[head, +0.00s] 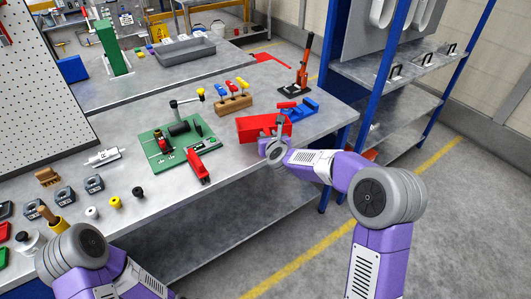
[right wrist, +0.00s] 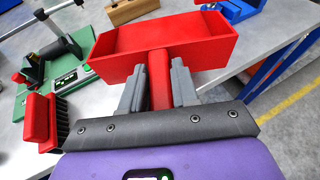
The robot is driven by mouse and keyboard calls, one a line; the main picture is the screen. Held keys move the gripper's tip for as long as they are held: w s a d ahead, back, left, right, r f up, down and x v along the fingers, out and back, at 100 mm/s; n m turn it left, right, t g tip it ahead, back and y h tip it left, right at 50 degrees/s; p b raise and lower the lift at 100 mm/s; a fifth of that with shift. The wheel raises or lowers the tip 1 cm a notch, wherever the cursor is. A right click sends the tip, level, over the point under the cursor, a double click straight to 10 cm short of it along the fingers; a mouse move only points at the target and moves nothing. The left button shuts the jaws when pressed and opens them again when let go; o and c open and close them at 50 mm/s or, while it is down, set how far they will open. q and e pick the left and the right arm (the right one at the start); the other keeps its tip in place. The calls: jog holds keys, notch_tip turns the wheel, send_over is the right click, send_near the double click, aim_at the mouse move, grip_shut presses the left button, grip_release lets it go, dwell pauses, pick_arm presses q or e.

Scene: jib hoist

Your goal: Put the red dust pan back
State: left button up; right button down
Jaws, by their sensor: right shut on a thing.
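The red dust pan (head: 258,128) is at the right part of the workbench in the head view. It also fills the upper middle of the right wrist view (right wrist: 165,42), its open tray facing away from me. My right gripper (right wrist: 160,88) is shut on the pan's red handle, with one grey finger on each side. In the head view my right gripper (head: 274,146) is at the bench's front edge, partly hidden by its own wrist. I cannot tell whether the pan touches the bench. My left arm shows at the lower left, but its gripper is out of view.
A red brush (head: 199,167) lies left of the pan, beside a green fixture board (head: 175,145). A blue vise (head: 301,109) sits just behind the pan. A wooden block with screwdrivers (head: 234,103) and an orange-handled clamp (head: 298,85) stand farther back. Blue shelving (head: 385,75) rises right.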

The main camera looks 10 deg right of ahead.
notch_tip(320, 180, down, 7)
jog(key=b, duration=0.2)
jog(key=shift+f, duration=0.2)
jog(key=shift+f, duration=0.15)
jog(key=c, duration=0.8)
grip_release()
jog(key=shift+c, duration=0.2)
